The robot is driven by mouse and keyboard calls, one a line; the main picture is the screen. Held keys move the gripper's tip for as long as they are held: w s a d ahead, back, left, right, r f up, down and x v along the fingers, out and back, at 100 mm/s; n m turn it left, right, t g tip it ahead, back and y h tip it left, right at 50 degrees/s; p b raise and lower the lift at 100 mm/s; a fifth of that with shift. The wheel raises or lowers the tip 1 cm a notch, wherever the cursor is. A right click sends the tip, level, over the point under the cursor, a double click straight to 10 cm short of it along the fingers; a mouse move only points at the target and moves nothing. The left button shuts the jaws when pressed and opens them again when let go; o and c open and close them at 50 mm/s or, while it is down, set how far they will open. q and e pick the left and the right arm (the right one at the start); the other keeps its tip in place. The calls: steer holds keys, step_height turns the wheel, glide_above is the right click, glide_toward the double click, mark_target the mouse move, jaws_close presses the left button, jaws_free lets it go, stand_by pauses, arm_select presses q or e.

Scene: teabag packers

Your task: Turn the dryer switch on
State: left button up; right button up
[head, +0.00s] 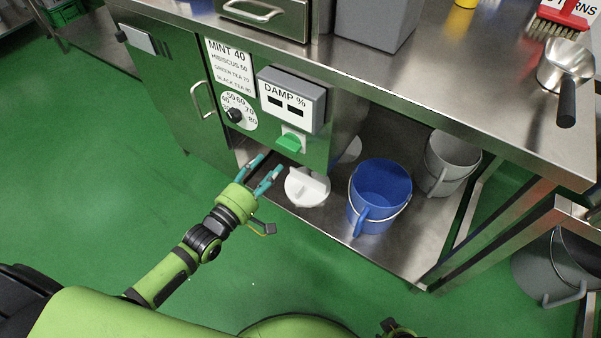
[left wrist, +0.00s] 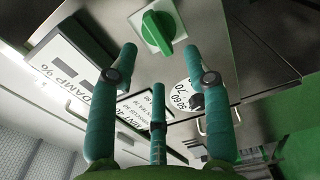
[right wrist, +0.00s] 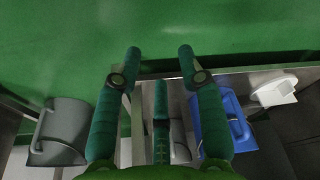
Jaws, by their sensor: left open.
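The dryer switch (head: 290,143) is a green knob on a white square plate, low on the steel cabinet front under the DAMP % display (head: 291,98). In the left wrist view the green knob (left wrist: 160,30) shows just beyond and between the fingertips. My left gripper (head: 268,166) is open and empty, just below and left of the switch, apart from it. Its fingers (left wrist: 158,50) point at the panel. My right gripper (right wrist: 160,54) is open and empty, away from the switch, over the green floor and buckets.
A numbered dial (head: 236,113) and a tea list (head: 229,65) are left of the display. A white round object (head: 307,190), a blue bucket (head: 380,190) and a grey bucket (head: 452,160) stand on the lower shelf. The floor before the cabinet is clear.

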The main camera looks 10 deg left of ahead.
mark_target(285, 148)
arm_select(q)
steer(key=shift+r+b+x, duration=0.15)
steer(key=shift+b+x, duration=0.1)
steer(key=shift+x, duration=1.55)
steer(key=shift+r+b+x, duration=0.15)
steer(key=shift+b+x, duration=0.1)
steer(key=shift+x, duration=1.55)
jaws_close()
